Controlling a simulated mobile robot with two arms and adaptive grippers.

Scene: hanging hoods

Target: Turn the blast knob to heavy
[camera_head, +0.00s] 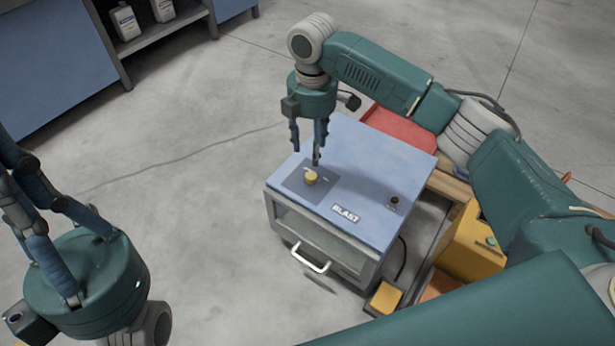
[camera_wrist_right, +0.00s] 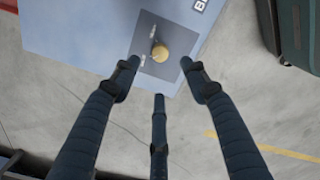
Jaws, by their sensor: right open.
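The blast knob (camera_head: 311,178) is a small yellow knob on a dark square plate (camera_head: 297,189), on the blue top of the cabinet (camera_head: 366,158) marked BLAST. In the right wrist view the knob (camera_wrist_right: 160,53) lies ahead of the fingertips, with small light marks beside it on the plate; their wording is too small to read. My right gripper (camera_head: 309,150) points down above the knob, open and empty, its fingers apart from it. My left gripper (camera_head: 50,225) is at the lower left, its fingers spread, far from the cabinet.
The cabinet front has a window and a white handle (camera_head: 311,259). A red object (camera_head: 397,130) lies behind it, and a yellow box (camera_head: 468,246) and yellow pedal (camera_head: 385,297) stand to its right. A shelf with white bottles (camera_head: 125,22) is at the upper left.

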